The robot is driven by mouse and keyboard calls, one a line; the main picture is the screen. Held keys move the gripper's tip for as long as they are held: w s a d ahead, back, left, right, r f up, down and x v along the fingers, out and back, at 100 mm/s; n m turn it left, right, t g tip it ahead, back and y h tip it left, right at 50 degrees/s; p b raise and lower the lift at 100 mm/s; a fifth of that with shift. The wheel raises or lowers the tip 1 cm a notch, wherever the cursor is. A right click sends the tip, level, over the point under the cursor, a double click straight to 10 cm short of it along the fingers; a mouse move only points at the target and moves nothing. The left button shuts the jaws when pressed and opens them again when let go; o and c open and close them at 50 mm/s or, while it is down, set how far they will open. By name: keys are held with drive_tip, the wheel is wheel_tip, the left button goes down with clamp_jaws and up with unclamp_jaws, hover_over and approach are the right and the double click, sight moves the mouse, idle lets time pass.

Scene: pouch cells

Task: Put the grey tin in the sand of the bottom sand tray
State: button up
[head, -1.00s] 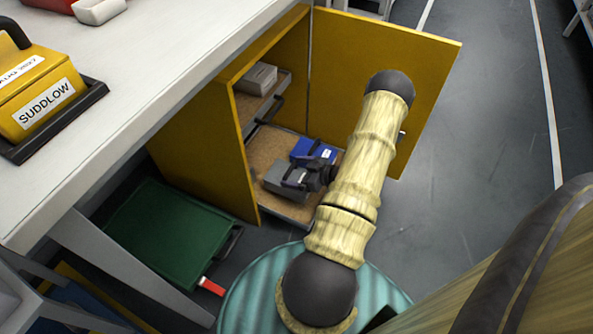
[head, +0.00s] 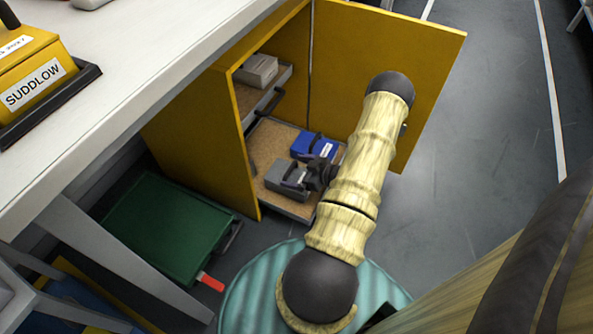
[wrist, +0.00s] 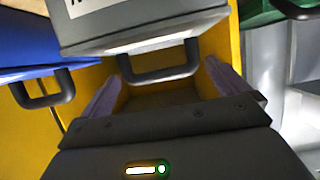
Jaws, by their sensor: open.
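The grey tin (head: 286,176) sits upright on the sand of the bottom sand tray (head: 272,142), inside the yellow cabinet. In the wrist view the grey tin (wrist: 140,30) fills the top middle, with a white label and a dark handle facing me. My gripper (head: 308,180) is at the tin's right side. In the wrist view my gripper (wrist: 162,78) is open, its two fingers apart with the handle between their tips. I see no finger closed on the handle. Part of the tray is hidden behind my arm.
A blue tin (head: 314,146) stands in the same tray, behind the grey one. A paler grey tin (head: 257,71) is in the upper tray. The open yellow cabinet door (head: 430,70) stands to the right. A green tray (head: 165,228) lies on the floor at left. The white table (head: 150,60) overhangs the left.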

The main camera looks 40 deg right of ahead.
drive_tip(key=shift+s+d+r+p, duration=0.2)
drive_tip(key=shift+s+r+p, duration=0.15)
drive_tip(key=shift+s+r, duration=0.05)
drive_tip(key=p+v, duration=0.5)
drive_tip(key=v, duration=0.6)
drive_tip(key=shift+f, duration=0.1)
